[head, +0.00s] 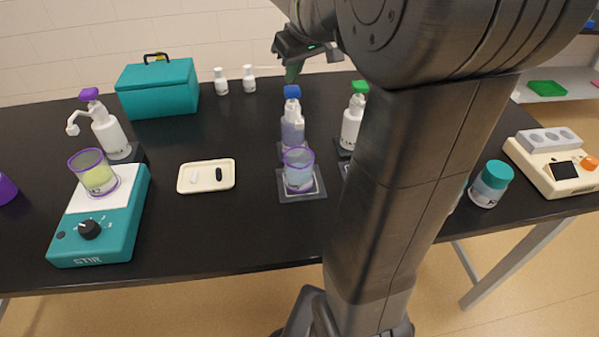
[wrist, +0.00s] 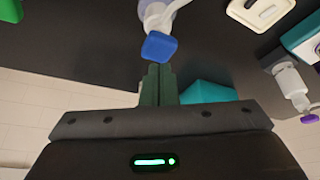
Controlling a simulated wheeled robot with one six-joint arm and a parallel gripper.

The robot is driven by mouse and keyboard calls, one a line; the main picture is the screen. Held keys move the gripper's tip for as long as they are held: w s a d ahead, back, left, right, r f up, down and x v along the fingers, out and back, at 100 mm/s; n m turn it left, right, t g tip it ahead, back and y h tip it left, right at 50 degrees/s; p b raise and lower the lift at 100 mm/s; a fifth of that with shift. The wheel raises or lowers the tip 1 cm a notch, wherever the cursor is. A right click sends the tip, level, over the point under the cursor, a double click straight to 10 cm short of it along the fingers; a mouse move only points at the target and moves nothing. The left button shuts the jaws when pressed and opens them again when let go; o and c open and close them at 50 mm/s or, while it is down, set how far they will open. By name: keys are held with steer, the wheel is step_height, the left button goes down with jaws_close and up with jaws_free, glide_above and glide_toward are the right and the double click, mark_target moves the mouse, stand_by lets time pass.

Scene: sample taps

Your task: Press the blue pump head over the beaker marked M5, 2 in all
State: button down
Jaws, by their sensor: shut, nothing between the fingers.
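The blue pump head (head: 292,91) tops a bottle (head: 292,128) of bluish liquid at mid-table. It shows in the wrist view (wrist: 159,46) just past my fingertips. A purple-rimmed beaker (head: 298,171) with pale blue contents stands in front of the bottle, on a dark square base (head: 316,192). Its marking is too small to read. My gripper (head: 291,80) is shut and empty, its green fingers pointing down close above or behind the pump head. In the wrist view the fingertips (wrist: 158,67) appear near the blue head; I cannot tell whether they touch.
A green-headed pump bottle (head: 353,122) stands close to the right, partly beside my arm. A purple-headed pump (head: 108,130) and a stirrer (head: 104,240) with a beaker are at left. A tray (head: 206,188) lies between. A teal box (head: 158,90) is behind.

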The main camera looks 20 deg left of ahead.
steer(key=shift+f, duration=0.1)
steer(key=shift+f+b, duration=0.9)
steer(key=shift+f, duration=0.45)
steer(key=shift+r, duration=0.1)
steer(key=shift+r+p, duration=1.25)
steer(key=shift+r, duration=0.05)
steer(key=shift+f, duration=0.1)
